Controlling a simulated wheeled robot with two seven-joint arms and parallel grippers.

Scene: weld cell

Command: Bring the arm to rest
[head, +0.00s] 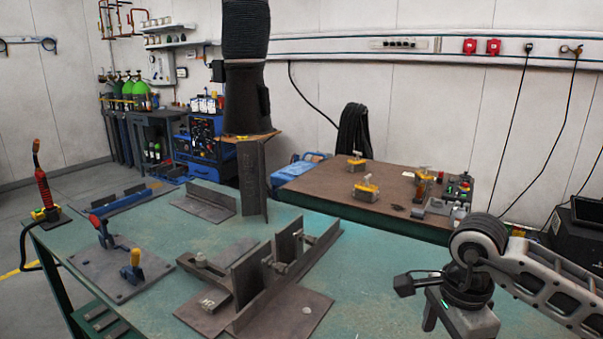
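My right arm comes in from the right edge, with its pale grey links and dark wrist over the front right of the green table (385,240). My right gripper (432,318) points down near the bottom of the head view, to the right of the steel fixture (270,285) and apart from it. One dark finger shows below the wrist; the rest is hidden by the gripper body or cut off by the frame, so I cannot tell its opening or whether it holds anything. My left arm and gripper are not in view.
A clamp plate with red and yellow handles (120,270) sits at left. An upright angle steel (252,180) and a flat angle piece (205,201) stand behind. A red torch (42,188) stands at the left corner. A brown table (320,185) lies beyond.

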